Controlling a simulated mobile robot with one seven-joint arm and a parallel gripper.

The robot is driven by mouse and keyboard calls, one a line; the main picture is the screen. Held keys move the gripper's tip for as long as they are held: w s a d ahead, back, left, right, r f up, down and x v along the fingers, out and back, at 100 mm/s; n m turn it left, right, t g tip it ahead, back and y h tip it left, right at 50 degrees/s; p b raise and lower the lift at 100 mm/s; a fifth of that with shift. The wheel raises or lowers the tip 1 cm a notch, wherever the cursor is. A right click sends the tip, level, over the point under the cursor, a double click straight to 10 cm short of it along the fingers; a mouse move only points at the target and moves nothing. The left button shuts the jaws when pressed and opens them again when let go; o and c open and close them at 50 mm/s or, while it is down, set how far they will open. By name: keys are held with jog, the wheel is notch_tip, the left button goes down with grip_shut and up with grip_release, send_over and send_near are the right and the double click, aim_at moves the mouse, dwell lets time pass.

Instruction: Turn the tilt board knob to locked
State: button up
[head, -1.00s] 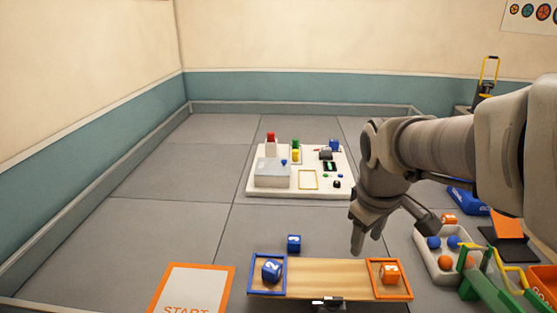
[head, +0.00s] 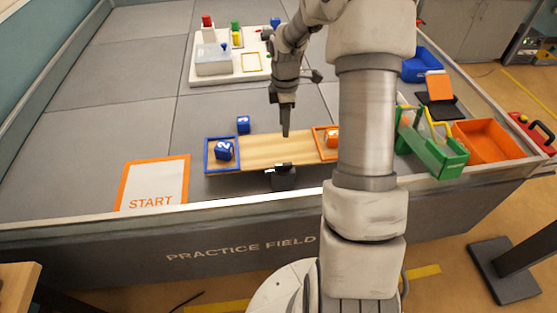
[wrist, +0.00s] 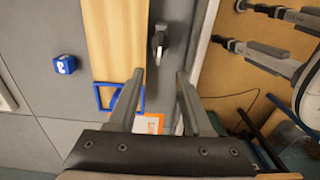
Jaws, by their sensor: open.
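The tilt board (head: 275,150) is a wooden plank with a blue frame (head: 207,160) at its left end and an orange frame (head: 320,143) at its right end. A dark knob (head: 284,178) with a pale lever sits at the middle of its front edge. The knob also shows in the wrist view (wrist: 159,42), just beyond my fingertips. My gripper (head: 286,133) points down above the plank, right of its middle. In the wrist view my gripper (wrist: 160,77) is open and empty, apart from the knob. I cannot read any lock marking.
A blue cube (head: 224,150) shows at the blue frame and an orange cube (head: 332,138) at the orange frame. Another blue cube (head: 243,124) lies behind the plank. A green crate-like piece (head: 432,155) stands right of my arm. The field wall (head: 240,205) runs in front.

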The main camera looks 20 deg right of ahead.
aim_at(284, 164)
notch_tip(284, 164, down, 17)
jog(key=shift+f+b, duration=0.1)
jog(key=shift+b, duration=0.6)
jog(key=shift+c, duration=0.2)
grip_shut()
